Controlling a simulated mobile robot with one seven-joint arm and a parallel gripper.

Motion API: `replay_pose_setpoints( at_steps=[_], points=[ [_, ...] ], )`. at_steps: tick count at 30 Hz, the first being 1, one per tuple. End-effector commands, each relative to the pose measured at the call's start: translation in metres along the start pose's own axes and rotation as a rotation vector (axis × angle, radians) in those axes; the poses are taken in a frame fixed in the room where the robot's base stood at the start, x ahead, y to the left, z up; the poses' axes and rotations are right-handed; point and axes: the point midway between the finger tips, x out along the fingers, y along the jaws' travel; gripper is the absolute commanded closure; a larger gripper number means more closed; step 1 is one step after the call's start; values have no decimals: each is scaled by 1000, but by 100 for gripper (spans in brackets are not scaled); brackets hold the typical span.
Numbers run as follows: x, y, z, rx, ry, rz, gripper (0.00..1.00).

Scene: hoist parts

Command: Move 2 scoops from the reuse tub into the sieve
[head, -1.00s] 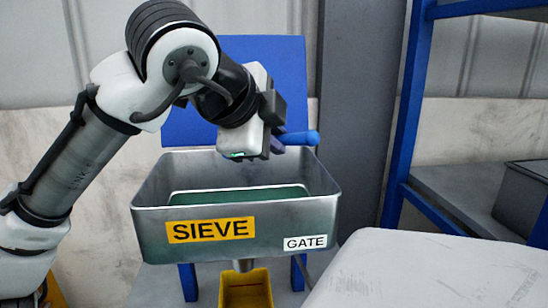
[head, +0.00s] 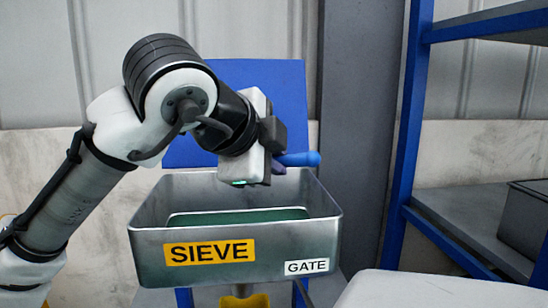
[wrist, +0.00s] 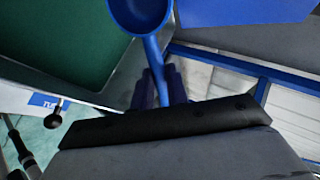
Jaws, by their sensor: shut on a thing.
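My gripper (head: 279,166) is shut on the handle of a blue scoop (head: 300,159), above the back right part of the sieve. In the wrist view the dark fingers (wrist: 158,88) close around the handle, and the round bowl (wrist: 138,14) is cut off by the top edge. The part of the bowl I see shows bare blue inside. The sieve (head: 160,270) is a grey metal box with a yellow SIEVE label and a white GATE label. Its green inside (head: 235,216) also shows in the wrist view (wrist: 55,35). I cannot make out the reuse tub in the head view.
A blue panel (head: 235,85) stands behind the sieve. A yellow container (head: 244,301) is below it. A blue-framed shelf (head: 410,120) with a grey bin (head: 528,215) stands at right. A pale surface (head: 430,292) lies front right. A partly hidden blue label (wrist: 48,102) shows in the wrist view.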

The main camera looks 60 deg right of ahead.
Motion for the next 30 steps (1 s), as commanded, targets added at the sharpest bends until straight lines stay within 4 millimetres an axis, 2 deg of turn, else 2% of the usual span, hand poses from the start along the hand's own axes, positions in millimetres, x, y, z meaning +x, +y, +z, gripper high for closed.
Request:
replay_pose_setpoints(
  at_steps=[11,30],
  points=[
    [-4,-6,-2,-1,0,31,100],
    [-10,-17,-5,2,-6,399,100]
  ],
)
